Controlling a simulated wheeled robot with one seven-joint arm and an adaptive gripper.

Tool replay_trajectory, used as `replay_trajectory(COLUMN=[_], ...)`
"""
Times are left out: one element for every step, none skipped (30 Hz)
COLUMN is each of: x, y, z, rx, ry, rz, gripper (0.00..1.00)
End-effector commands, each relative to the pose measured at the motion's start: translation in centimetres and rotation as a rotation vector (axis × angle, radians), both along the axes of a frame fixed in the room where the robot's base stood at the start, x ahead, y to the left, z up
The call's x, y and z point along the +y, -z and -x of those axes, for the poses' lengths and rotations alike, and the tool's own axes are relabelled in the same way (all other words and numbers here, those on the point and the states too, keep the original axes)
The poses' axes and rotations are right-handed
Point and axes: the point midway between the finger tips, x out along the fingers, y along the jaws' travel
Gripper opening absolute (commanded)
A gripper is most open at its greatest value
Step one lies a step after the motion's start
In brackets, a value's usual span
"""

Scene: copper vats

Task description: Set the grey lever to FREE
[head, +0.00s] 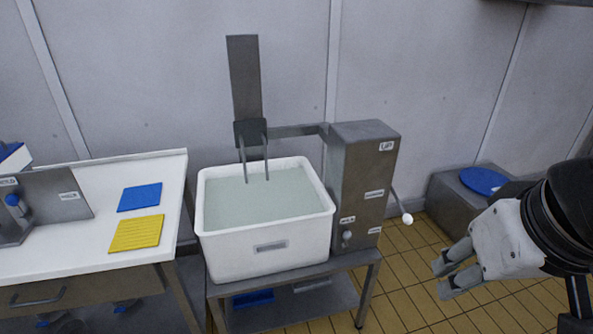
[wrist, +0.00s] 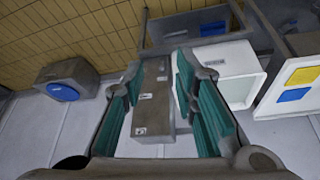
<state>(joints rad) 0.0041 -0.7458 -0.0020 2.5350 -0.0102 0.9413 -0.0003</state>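A grey metal control box (head: 362,180) stands to the right of a white tub, with a small label reading UP near its top. A short grey lever with a round grey knob (head: 347,237) sits low on its front face, between small labels I cannot read clearly. A longer lever with a white ball (head: 407,218) sticks out from the box's right side. My gripper (head: 453,273) is to the right of the box, empty and apart from it. In the wrist view my gripper (wrist: 158,72) has its teal-padded fingers spread, with the box (wrist: 153,115) seen between them; the grey lever is not clear there.
The white tub (head: 265,249) of pale liquid stands on a metal stand (head: 341,265), under a metal frame with prongs. A white table (head: 92,215) with blue and yellow pads is at left. A low grey block with a blue disc (head: 483,181) is at right. Tiled floor is clear between.

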Motion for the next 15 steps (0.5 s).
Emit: replay_trajectory(x=[0.1, 0.2, 0.4, 0.5, 0.7, 1.0, 1.3, 1.6, 2.1, 2.4, 2.8, 3.2, 3.6, 3.9, 4.3], y=[0.3, 0.5, 0.9, 1.3, 1.7, 2.4, 3.0, 3.6, 4.5, 5.1, 5.8, 6.6, 7.2, 7.8, 8.6], z=[-0.2, -0.3, -0.6, -0.9, -1.2, -1.7, -2.1, -2.5, -3.1, -3.6, -4.1, -4.7, -5.2, -5.7, -6.4], rx=[0.009, 0.016, 0.031, 0.043, 0.059, 0.084, 0.105, 0.128, 0.161, 0.186, 0.213, 0.248, 0.274, 0.299, 0.334], ry=[0.01, 0.018, 0.035, 0.052, 0.073, 0.105, 0.134, 0.164, 0.21, 0.245, 0.283, 0.332, 0.368, 0.406, 0.456], rz=[-0.008, -0.016, -0.031, -0.047, -0.064, -0.093, -0.117, -0.142, -0.179, -0.208, -0.238, -0.275, -0.304, -0.333, -0.37], gripper=[0.08, 0.01, 0.0, 0.0, 0.0, 0.0, 0.0, 0.0, 0.0, 0.0, 0.0, 0.0, 0.0, 0.0, 0.0])
